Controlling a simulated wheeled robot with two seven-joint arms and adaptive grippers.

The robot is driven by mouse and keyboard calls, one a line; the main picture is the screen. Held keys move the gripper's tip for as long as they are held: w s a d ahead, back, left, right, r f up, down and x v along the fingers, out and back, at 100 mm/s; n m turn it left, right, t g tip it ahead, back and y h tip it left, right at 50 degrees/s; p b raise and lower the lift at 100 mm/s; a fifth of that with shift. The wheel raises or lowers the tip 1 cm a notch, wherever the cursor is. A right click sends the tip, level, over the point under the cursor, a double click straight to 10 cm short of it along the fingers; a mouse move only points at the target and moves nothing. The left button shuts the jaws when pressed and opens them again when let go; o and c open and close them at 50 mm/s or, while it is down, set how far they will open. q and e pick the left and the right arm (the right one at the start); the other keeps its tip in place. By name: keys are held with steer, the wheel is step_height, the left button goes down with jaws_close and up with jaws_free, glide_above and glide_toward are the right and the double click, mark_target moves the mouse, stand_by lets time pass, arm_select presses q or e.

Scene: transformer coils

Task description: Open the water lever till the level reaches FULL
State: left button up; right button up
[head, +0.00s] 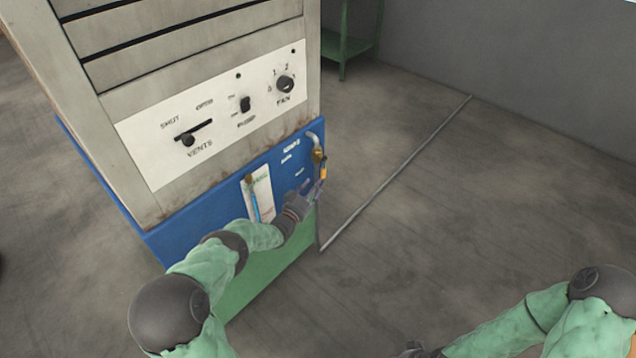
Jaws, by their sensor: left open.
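A brass valve (318,155) sits on a pipe at the right edge of the blue panel. A small yellow-orange lever (323,173) hangs down below it. My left gripper (318,188) is open right by the lever's lower end; I cannot tell whether it touches. A white level gauge (262,182) with a blue column is mounted on the panel to the left, its lower part close behind my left arm. Its markings are too small to read. My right gripper (412,351) shows only partly at the bottom edge, far from the cabinet.
The grey cabinet has a white control plate (150,145) with a vents slider (187,140), a pump switch (245,104) and a fan knob (285,84). A green shelf (345,42) stands behind. A thin bar or strip (395,175) runs along the floor; the floor to the right is clear.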

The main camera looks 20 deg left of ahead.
arm_select(q)
steer(key=shift+s+a, duration=0.1)
steer(key=shift+s, duration=0.65)
